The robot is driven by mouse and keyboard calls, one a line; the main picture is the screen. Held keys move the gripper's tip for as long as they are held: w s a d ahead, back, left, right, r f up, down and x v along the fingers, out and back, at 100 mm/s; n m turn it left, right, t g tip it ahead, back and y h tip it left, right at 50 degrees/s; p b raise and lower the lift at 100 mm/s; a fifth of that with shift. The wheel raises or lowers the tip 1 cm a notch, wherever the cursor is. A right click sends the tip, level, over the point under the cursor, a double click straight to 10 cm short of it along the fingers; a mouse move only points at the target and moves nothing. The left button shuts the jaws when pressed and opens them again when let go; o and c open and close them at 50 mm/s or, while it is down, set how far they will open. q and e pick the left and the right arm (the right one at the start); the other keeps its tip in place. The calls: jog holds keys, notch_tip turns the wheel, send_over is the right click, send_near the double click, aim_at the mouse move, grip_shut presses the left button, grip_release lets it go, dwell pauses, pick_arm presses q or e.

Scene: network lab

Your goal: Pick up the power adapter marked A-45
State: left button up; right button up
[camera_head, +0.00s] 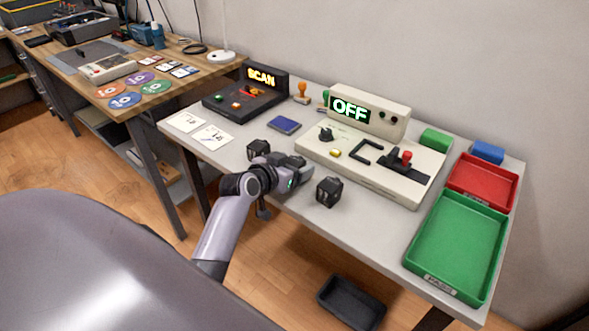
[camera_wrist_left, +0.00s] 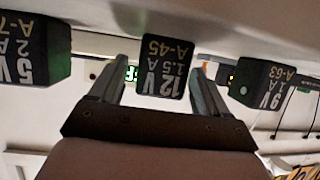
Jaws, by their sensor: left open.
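The power adapter marked A-45 (camera_wrist_left: 165,66) is a black block with "12V 1.5A" in pale print. In the left wrist view, which is upside down, it sits between the two fingers of my open left gripper (camera_wrist_left: 160,78), with gaps at both sides. In the head view my left gripper (camera_head: 298,170) is low over the table's front part and hides this adapter. A black adapter marked A-63, 9V (camera_wrist_left: 262,84), stands to one side, at the left in the head view (camera_head: 258,150). A 5V adapter (camera_wrist_left: 34,50), its marking cut off, stands on the other side (camera_head: 329,192).
Behind the gripper stand a beige console (camera_head: 372,185) reading OFF and a dark console (camera_head: 238,104) reading SCAN. A green tray (camera_head: 425,262) and a red tray (camera_head: 455,181) lie at the right. A blue card (camera_head: 285,125) lies behind the adapters. A black bin (camera_head: 350,302) is on the floor.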

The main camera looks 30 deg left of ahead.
pick_arm(q)
jog(key=shift+w+f, duration=0.15)
jog(key=shift+w, duration=0.3)
jog(key=c, duration=1.2)
jog(key=shift+o, duration=0.2)
